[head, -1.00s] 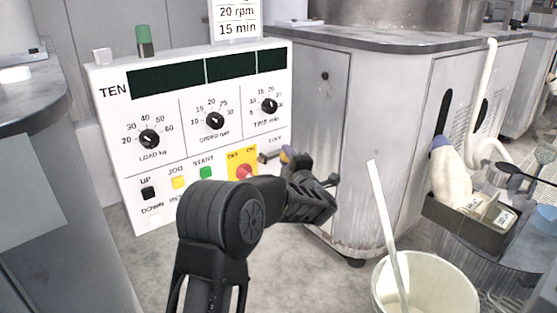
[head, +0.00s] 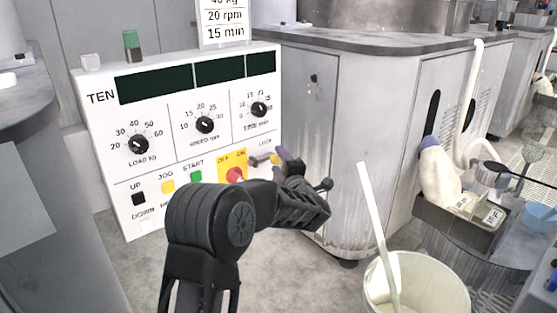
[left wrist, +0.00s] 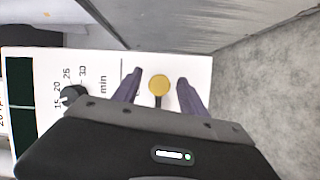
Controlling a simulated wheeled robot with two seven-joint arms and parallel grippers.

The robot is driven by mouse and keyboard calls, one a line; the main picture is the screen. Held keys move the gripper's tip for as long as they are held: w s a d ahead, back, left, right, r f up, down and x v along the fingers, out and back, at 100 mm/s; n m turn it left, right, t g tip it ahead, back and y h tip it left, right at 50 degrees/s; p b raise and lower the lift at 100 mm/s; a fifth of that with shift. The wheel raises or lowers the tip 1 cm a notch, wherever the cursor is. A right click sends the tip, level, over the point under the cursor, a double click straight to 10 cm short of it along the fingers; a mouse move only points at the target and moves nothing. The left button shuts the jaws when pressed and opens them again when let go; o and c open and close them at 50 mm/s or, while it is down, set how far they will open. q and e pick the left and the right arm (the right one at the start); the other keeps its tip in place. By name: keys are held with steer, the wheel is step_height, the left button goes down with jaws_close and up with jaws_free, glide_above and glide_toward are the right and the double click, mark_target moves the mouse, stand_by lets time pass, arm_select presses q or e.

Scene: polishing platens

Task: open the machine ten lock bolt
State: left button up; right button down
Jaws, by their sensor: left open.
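The machine ten panel (head: 205,125) is white and stands upright at the left of the head view. Its lock bolt (head: 260,160) is a short grey piece under the LOCK label, at the panel's lower right. In the left wrist view a round yellow knob (left wrist: 159,85) shows in front of the panel, apparently the bolt's end. My left gripper (head: 283,158) is at the bolt. It is open, with one purple finger on each side of the knob in the wrist view. I cannot tell whether either finger touches it. My right gripper is not in view.
A red switch on a yellow plate (head: 226,165) sits just left of the bolt. A grey cabinet (head: 340,140) stands close on the right. A white bucket (head: 440,285) with a stick is at the lower right, near a dark tray (head: 455,220).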

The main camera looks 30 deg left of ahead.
arm_select(q)
steer(key=p+v, duration=0.1)
steer(key=v, duration=0.5)
steer(key=shift+d, duration=0.2)
